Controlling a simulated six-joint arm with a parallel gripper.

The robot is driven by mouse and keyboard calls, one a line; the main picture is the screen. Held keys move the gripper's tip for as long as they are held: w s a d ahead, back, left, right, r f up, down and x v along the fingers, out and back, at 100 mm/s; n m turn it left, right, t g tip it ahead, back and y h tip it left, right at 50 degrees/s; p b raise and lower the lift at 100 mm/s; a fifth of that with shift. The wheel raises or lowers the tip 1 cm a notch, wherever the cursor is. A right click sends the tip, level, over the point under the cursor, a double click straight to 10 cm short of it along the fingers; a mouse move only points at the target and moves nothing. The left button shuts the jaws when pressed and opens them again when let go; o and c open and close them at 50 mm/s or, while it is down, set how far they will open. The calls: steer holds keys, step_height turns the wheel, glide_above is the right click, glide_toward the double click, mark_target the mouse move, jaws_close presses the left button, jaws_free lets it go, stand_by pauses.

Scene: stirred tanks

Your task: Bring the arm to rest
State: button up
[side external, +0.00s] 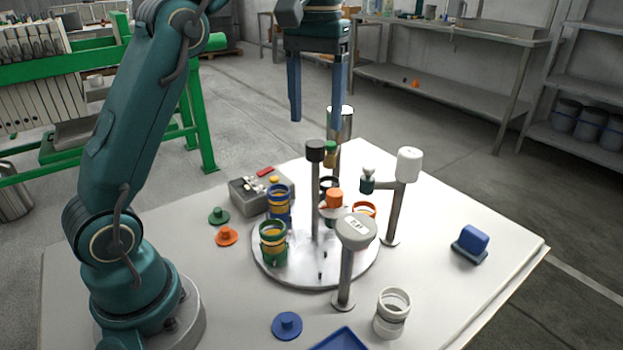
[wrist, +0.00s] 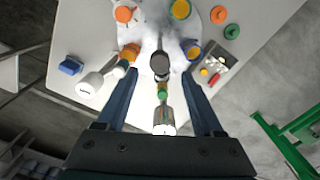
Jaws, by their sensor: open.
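My gripper (side external: 316,124) hangs fingers down, high above the back of the white table (side external: 130,240). Its two blue fingers are spread apart with nothing between them. In the wrist view my gripper (wrist: 160,62) is also open, with the round plate and posts well below the fingers. The round metal plate (side external: 300,277) carries several cups, among them a green one (side external: 273,245) and a blue one (side external: 279,203). A black-capped post (side external: 315,195) rises from its middle. My gripper appears clear of all of these.
Posts with a white head (side external: 409,163) and a grey head (side external: 356,231) stand beside the plate. A button box (side external: 250,195), loose green (side external: 218,215), orange (side external: 227,236) and blue (side external: 287,325) lids, a white cup (side external: 391,313) and a blue block (side external: 472,240) are on the table.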

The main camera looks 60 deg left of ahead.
stand_by(0.3)
steer(key=shift+s+d+r, duration=0.1)
steer(key=shift+d+r, duration=0.05)
steer(key=shift+r, duration=0.25)
steer(key=s+d+r+m+t, duration=0.2)
steer(key=s+d+r+t, duration=0.15)
steer(key=s, duration=0.55)
steer(key=s+d+f+m+t, duration=0.1)
steer(key=s+f, duration=0.1)
steer(key=f, duration=0.4)
steer(key=s+d+f+m+t, duration=0.1)
steer(key=s+f+m, duration=0.1)
steer(key=f, duration=0.4)
steer(key=shift+s+f, duration=0.2)
steer(key=shift+s, duration=0.55)
